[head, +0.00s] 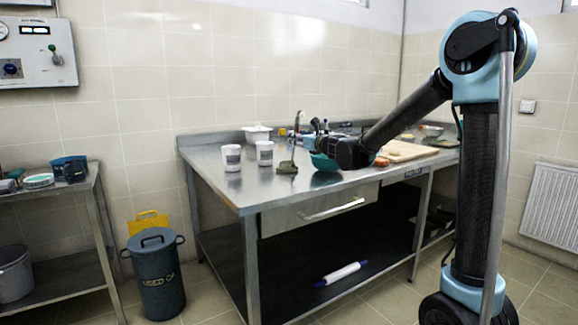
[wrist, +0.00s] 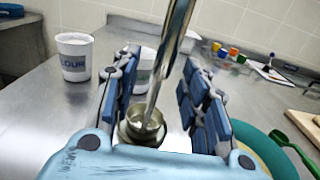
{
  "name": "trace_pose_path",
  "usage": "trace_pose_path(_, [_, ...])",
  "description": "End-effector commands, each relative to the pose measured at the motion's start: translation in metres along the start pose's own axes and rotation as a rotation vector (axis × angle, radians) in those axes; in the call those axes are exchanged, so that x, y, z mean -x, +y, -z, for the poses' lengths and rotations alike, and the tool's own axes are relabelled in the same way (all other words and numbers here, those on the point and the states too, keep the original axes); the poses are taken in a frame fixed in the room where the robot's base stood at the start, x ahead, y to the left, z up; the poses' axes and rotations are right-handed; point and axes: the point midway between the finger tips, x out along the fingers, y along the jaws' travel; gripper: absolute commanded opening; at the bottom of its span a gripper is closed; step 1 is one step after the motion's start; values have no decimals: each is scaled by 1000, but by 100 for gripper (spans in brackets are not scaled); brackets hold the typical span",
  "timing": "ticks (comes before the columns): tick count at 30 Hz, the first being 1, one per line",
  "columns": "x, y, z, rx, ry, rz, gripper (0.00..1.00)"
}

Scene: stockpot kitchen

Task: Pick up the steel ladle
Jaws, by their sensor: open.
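The steel ladle (wrist: 172,50) shows in the wrist view as a shiny, slightly tilted handle that runs from the top edge down between my fingers. Its lower end meets a round, dull metal cup (wrist: 133,133); I cannot tell whether this is a holder or part of the ladle. My gripper (wrist: 160,62) is open, with one blue-padded finger on each side of the handle. In the head view my gripper (head: 316,138) is over the steel table beside the teal bowl (head: 325,163). I cannot make out the ladle clearly there.
Two white cups (head: 231,158) (head: 265,153) stand left of my gripper; the nearer reads as flour in the wrist view (wrist: 75,58). The teal bowl (wrist: 268,150) with a green utensil is close on the right. A cutting board (head: 405,150) lies farther right. The table's front left is clear.

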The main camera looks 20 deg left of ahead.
Motion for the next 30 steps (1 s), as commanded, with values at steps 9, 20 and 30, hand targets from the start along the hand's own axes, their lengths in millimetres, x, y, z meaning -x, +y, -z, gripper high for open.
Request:
trace_pose_path(9, [-33, -3, -1, 0, 0, 0, 41])
trace_pose_path(20, [-33, -3, -1, 0, 0, 1, 2])
trace_pose_path(30, [-33, -3, -2, 0, 0, 1, 0])
